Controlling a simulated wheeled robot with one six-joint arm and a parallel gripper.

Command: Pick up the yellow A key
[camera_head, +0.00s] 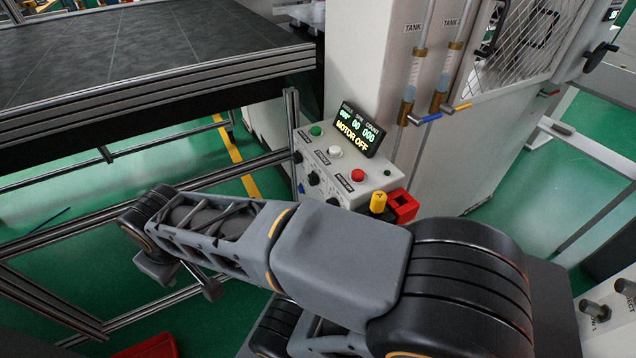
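The yellow A key (378,201) stands upright at the right end of the control panel, just beside a red block-like holder (402,206). Its lower part is hidden behind my arm. My arm crosses the foreground from lower right to left, passing in front of the panel's lower edge. Dark parts at the arm's far end, probably my gripper (182,279), show below the arm at the left, well away from the key. The fingers are not clear enough to tell open from shut, and no held object shows.
The control panel (322,160) has green, white and red buttons, black knobs and a display reading "MOTOR OFF". A dark-topped table (130,50) with metal rails stands at the left. A machine with valves and a mesh door stands behind.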

